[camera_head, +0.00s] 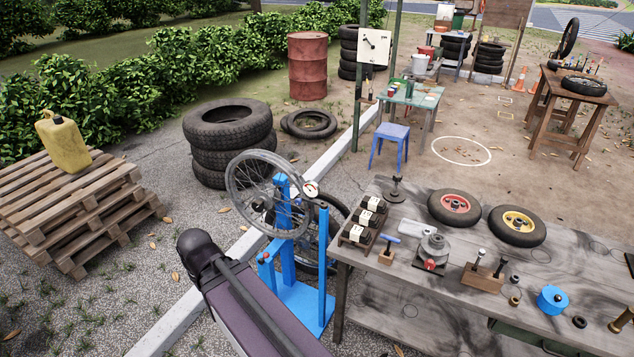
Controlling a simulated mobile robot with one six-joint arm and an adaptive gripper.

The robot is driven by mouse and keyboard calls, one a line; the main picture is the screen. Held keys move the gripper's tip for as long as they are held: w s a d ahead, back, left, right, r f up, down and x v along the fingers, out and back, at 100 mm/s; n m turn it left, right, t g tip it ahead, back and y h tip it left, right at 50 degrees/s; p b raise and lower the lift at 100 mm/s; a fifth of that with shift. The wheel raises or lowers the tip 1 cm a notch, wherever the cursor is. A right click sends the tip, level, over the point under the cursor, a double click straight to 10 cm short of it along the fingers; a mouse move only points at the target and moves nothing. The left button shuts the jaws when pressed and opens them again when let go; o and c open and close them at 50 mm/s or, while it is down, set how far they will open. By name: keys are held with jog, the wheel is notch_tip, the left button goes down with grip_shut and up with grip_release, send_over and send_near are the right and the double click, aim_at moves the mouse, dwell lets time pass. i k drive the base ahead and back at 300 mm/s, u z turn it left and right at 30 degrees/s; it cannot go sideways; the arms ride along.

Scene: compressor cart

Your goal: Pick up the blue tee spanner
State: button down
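The blue tee spanner (390,239) stands near the left end of the grey wooden workbench (395,322). Its blue crossbar is on top, and its shaft goes down to a small wooden block (385,258). It sits between the rack of dark cylinders and a grey round device. My arm crosses the lower left of the view, in front of the bench and to its left. My gripper is not in view.
Beside the spanner are a rack of labelled dark cylinders (363,222) and a grey device with a red part (433,252). Two small wheels (455,207) (517,225) lie behind. A blue stand (302,300) with a wire wheel (268,195) is left of the bench.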

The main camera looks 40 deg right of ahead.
aim_at(390, 239)
jog(key=z, duration=0.7)
jog(key=i, duration=1)
jog(key=z, duration=0.6)
